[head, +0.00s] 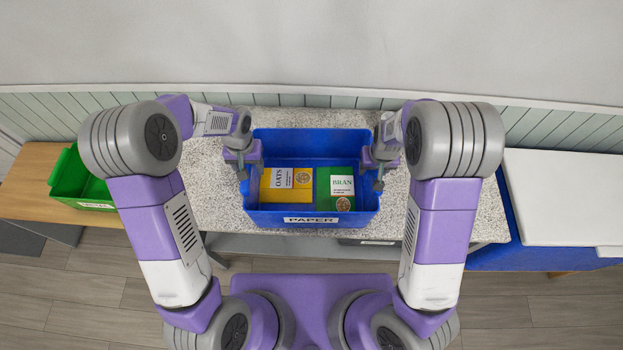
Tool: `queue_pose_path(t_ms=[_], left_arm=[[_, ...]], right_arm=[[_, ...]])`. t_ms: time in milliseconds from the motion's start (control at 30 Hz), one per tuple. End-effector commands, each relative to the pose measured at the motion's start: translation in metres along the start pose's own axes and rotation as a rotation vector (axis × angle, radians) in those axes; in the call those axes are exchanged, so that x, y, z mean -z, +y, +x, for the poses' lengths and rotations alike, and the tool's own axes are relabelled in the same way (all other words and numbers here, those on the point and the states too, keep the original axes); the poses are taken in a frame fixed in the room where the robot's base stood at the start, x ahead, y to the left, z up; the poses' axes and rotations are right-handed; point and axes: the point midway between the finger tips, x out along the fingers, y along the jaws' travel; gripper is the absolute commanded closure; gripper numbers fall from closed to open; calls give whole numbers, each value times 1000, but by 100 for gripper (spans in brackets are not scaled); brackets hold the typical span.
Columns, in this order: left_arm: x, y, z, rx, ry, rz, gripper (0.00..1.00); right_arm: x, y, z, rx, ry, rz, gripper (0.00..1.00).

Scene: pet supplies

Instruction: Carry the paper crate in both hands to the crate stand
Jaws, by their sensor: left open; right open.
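The paper crate (312,220) is a blue open box with a "PAPER" label on its near wall. It stands on a speckled grey counter. Inside lie a yellow "OATS" box (286,179) and a green "BRAN" box (342,186). My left gripper (243,170) is open at the crate's left wall, near the rim. My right gripper (380,173) is open at the crate's right wall. I cannot tell whether the fingers touch the walls. I cannot tell which surface is the crate stand.
The speckled counter (222,192) has bare room on both sides of the crate. A green crate (72,180) stands on a wooden table (28,190) at the left. A blue unit with a white top (570,190) is at the right. A panelled wall runs behind.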

Motion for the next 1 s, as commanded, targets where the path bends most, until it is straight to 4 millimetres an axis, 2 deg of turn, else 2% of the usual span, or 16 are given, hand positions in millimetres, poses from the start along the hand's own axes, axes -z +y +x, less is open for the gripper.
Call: queue_pose_path(t_ms=[233,600,1000], left_arm=[[0,0,0,0,0,-1,44],[0,0,0,0,0,-1,100],[1,0,-1,0,2,-1,100]], right_arm=[[0,0,0,1,1,0,44],[0,0,0,1,1,0,100],[1,0,-1,1,3,0,100]])
